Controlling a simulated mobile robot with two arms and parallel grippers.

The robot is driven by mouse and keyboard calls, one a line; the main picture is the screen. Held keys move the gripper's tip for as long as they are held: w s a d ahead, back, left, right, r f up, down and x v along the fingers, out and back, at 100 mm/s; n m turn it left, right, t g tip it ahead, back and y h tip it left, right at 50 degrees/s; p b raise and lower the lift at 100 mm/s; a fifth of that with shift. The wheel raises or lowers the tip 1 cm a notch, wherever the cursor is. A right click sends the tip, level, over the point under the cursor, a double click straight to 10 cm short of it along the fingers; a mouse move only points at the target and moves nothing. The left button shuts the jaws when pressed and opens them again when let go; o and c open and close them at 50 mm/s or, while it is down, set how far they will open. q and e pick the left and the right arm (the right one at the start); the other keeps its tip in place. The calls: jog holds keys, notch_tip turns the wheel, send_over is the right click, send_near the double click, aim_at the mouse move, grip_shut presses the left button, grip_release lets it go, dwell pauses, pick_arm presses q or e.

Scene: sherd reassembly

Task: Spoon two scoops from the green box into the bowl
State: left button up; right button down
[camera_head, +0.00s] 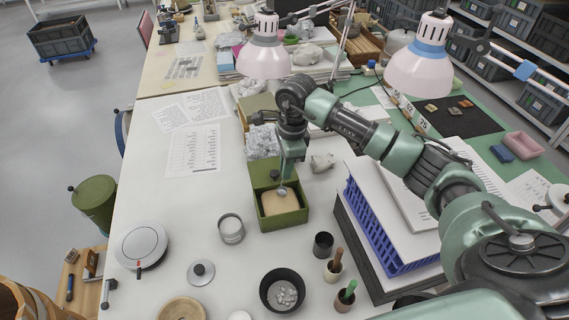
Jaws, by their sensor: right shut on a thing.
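The green box (284,222) stands open near the middle of the table, with pale tan material (277,204) inside. My right gripper (289,177) points down over the box's back part, shut on a spoon (282,190). The spoon's small metal bowl is over the tan material; I cannot tell whether it touches it or carries any. A dark round bowl (282,274) stands at the front of the table and holds several pale grey lumps. My left gripper is out of view.
A metal ring-shaped can (231,229) stands left of the box. A dark cup (323,244) and two small pots with handles, one brown (334,270) and one green-handled (344,299), stand right of the bowl. A blue rack (385,232) is further right.

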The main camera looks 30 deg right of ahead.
aim_at(284, 191)
jog(key=shift+f, duration=0.55)
jog(key=shift+w+a+f+b, duration=0.1)
jog(key=shift+f+b, duration=1.15)
jog(key=shift+f, duration=0.1)
jog(key=shift+w+a+f+b, duration=0.1)
jog(key=shift+f+b, duration=1.15)
jog(key=shift+f, duration=0.1)
jog(key=shift+r, duration=0.15)
jog(key=shift+s+d+r+p, duration=0.1)
jog(key=shift+d+r+p, duration=0.05)
jog(key=shift+r+p, duration=0.9)
jog(key=shift+s+d+r+p, duration=0.1)
jog(key=shift+r+p, duration=0.5)
jog(key=shift+r, duration=0.85)
jog(key=shift+r+p, duration=0.85)
jog(key=shift+r, duration=1)
jog(key=shift+a, duration=0.1)
